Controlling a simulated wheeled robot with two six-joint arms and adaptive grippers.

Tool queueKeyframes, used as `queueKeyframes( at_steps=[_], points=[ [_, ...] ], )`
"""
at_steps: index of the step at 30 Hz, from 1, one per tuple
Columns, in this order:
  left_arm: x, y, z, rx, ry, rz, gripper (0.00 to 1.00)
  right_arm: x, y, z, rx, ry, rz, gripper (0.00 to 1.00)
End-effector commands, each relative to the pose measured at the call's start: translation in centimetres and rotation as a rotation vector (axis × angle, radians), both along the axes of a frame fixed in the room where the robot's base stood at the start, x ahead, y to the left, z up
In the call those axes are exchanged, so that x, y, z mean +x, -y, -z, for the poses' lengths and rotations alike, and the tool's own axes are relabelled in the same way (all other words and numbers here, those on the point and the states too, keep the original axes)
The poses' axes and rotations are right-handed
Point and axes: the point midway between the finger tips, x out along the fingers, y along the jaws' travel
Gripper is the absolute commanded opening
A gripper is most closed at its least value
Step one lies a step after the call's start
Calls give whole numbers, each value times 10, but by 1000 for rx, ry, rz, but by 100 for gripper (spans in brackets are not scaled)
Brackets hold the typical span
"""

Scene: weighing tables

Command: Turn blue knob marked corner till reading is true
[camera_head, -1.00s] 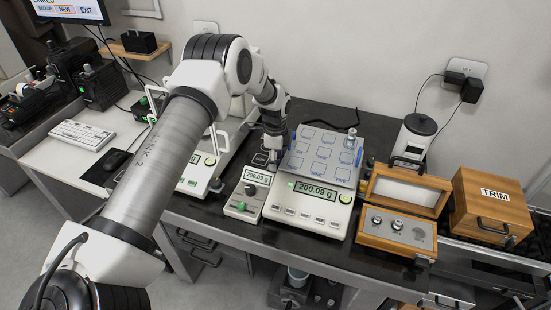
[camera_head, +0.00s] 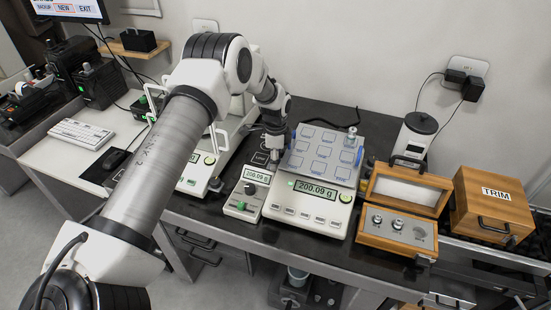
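The balance (camera_head: 310,212) is on the dark bench, with a light pan (camera_head: 322,152) marked with several squares. Its display (camera_head: 316,190) appears to read 200.09 g. A small metal weight (camera_head: 351,134) is at the pan's far right corner. A blue knob (camera_head: 358,157) shows at the pan's right edge; any mark on it is too small to read. My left gripper (camera_head: 274,150) points down beside the pan's back left corner. Its fingertips are small and dark, so I cannot tell whether they are open or touching a knob. My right gripper is not in view.
An open wooden box (camera_head: 398,240) with metal weights and a TRIM box (camera_head: 492,205) stand to the right. Another balance (camera_head: 195,175) is partly behind my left arm.

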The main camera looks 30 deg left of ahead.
Motion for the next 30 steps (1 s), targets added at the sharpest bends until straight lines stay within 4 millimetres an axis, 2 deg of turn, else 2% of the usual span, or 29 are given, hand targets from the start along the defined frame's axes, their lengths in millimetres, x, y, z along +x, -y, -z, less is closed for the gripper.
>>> queueKeyframes(
  at_steps=[4,7,15,18,22,30],
  points=[
    [1,0,-6,1,3,0,45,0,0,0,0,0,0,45],
    [2,0,-21,-1,5,0,45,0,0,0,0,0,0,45],
    [3,0,-88,0,4,0,45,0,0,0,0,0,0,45],
    [3,0,-107,0,1,0,45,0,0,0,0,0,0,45],
    [2,0,-118,0,-1,1,45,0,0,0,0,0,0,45],
    [2,0,-119,0,-2,0,45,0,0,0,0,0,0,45]
  ],
)
